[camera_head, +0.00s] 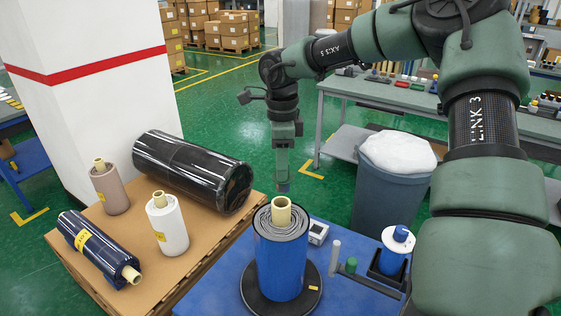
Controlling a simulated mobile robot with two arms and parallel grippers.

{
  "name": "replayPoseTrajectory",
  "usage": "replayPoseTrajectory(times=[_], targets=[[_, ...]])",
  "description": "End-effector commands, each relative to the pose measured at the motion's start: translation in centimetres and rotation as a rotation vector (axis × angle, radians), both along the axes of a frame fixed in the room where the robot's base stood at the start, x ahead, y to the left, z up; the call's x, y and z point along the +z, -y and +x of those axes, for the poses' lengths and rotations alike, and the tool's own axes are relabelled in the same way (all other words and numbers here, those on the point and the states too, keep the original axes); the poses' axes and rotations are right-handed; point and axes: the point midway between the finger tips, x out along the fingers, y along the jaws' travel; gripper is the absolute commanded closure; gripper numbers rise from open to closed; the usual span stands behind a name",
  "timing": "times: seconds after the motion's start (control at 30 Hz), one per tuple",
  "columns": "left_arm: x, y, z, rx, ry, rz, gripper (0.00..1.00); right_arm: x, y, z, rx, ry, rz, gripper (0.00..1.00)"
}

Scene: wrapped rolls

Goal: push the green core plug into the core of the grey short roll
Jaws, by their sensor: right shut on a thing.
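My right gripper (283,182) points straight down over the turntable, above and apart from the cream core (281,209) of an upright roll (281,262). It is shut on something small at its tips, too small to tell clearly. That roll has a blue side and a grey wound top, and its core stands proud of the top. A short grey-brown roll (109,191) with a cream core stands upright on the cardboard-topped table at the left. A small green cylinder (351,265) stands on the blue table, right of the turntable. My left gripper is out of view.
The black turntable (258,306) carries the blue-sided roll. A white roll (168,226), a lying navy roll (97,247) and a lying black roll (190,168) share the cardboard top (141,293).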

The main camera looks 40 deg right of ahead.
Motion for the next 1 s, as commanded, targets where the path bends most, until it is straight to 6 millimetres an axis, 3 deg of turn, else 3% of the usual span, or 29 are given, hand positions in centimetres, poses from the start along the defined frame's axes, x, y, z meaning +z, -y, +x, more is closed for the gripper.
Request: replayPoseTrajectory(times=[0.33,0.6,1.0], targets=[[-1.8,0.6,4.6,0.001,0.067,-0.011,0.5,-3.9,0.0,-0.1,0.0,-0.003,0.0,1.0],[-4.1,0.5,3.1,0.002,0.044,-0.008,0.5,-6.1,0.0,0.0,0.001,-0.001,-0.001,1.0],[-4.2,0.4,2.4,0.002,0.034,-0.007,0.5,-6.2,0.0,0.0,0.001,-0.001,-0.001,1.0]])
